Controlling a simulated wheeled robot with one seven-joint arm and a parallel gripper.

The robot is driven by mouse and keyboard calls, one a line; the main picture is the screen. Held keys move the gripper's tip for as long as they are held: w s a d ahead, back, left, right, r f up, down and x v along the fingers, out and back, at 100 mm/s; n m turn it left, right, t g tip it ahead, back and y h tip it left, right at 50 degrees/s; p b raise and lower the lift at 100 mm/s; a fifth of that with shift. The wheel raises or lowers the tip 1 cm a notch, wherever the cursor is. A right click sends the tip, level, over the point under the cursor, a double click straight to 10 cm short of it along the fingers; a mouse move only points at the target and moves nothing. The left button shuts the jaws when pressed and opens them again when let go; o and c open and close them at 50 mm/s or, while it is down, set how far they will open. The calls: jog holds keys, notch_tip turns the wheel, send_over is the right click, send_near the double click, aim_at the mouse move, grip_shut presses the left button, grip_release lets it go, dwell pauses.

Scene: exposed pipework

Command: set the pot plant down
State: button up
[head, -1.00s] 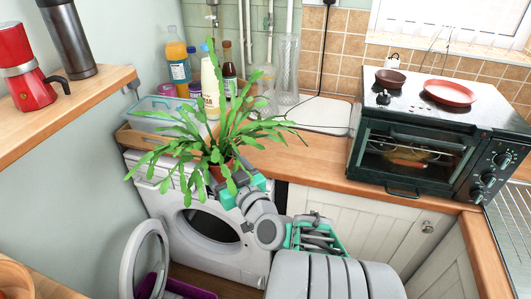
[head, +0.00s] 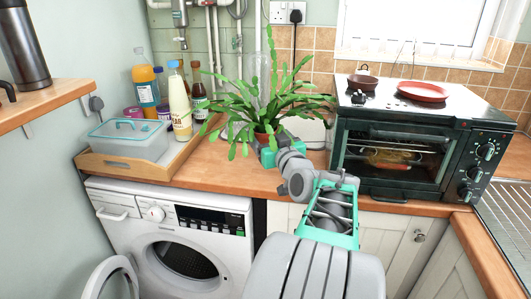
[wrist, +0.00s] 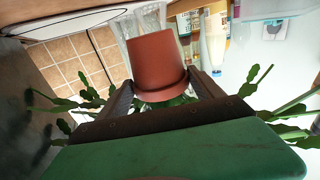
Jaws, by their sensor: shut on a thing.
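The pot plant has long, flat, notched green leaves (head: 240,104) and a small terracotta pot (head: 268,139). In the head view it appears over the wooden worktop (head: 226,172), between the bottles and the oven. My gripper (head: 268,148) is shut on the pot from the near side. The wrist view shows the pot (wrist: 157,62) between my two fingers, upside down in the picture, with leaves at both sides. Leaves hide part of the worktop behind. I cannot tell whether the pot's base touches the worktop.
A wooden tray (head: 120,168) with a lidded box (head: 128,137) and several bottles (head: 180,105) stands to the left. A black oven (head: 395,158) with two pans on top stands to the right. Bare worktop shows in front of the plant. A washing machine (head: 175,235) is below.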

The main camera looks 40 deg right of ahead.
jog(key=f, duration=0.1)
jog(key=w+d+f, duration=0.1)
jog(key=w+f, duration=0.1)
jog(key=shift+w+d+f, duration=0.25)
jog(key=shift+d+f, duration=0.05)
jog(key=shift+d, duration=0.1)
jog(key=shift+w+f, duration=0.1)
jog(key=shift+f, duration=1.6)
jog(key=shift+f+b, duration=0.1)
jog(key=shift+b, duration=0.25)
jog(key=shift+f, duration=0.15)
jog(key=o, duration=1.9)
jog(key=b+v, duration=0.1)
jog(key=v, duration=1.1)
